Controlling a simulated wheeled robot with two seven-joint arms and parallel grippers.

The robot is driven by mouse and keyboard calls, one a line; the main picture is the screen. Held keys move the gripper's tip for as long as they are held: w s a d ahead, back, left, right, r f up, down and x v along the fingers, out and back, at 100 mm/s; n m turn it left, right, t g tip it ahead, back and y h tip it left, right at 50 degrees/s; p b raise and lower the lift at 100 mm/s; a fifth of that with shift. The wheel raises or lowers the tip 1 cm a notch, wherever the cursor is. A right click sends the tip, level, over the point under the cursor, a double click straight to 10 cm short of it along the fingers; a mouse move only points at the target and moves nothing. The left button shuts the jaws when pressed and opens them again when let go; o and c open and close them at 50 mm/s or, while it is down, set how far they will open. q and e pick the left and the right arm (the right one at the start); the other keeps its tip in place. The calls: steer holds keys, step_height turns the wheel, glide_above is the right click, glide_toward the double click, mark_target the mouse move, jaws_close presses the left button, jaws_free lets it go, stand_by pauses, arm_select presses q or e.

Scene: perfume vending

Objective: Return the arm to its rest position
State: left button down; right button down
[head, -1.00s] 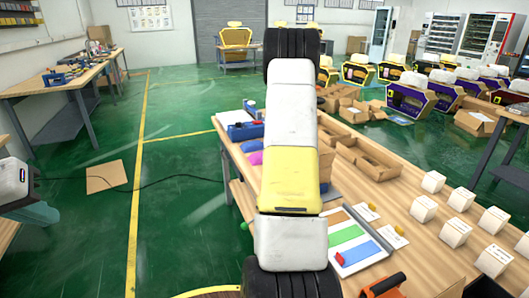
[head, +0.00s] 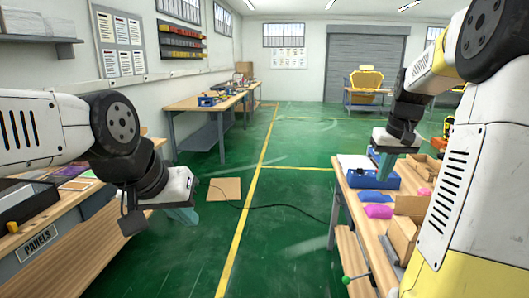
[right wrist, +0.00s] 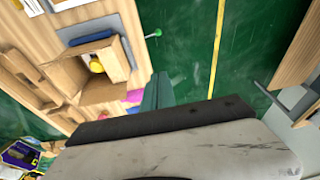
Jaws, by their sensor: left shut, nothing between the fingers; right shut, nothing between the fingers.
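My left arm comes in from the left of the head view. Its gripper (head: 184,216) points down over the gap beside the left workbench, with its teal fingers together and nothing held. My right arm fills the right side of the head view, white and yellow with black joints. Its gripper (head: 386,168) hangs above the far end of the right table, fingers closed and empty. In the right wrist view the teal fingers (right wrist: 158,90) stick out over the green floor, close to the table edge.
The right table (head: 362,258) bears pink packs (head: 378,211), a blue box (head: 372,178) and an open carton (head: 402,238). The left workbench (head: 75,240) has a PANELS label. Cardboard (head: 224,189) and a black cable lie on the floor.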

steer(key=s+a+r+n+t+y, duration=0.1)
steer(key=s+a+t+y, duration=0.1)
steer(key=s+a, duration=1.7)
steer(key=shift+s+t, duration=0.7)
steer(key=shift+s, duration=0.25)
steer(key=shift+d+r, duration=0.1)
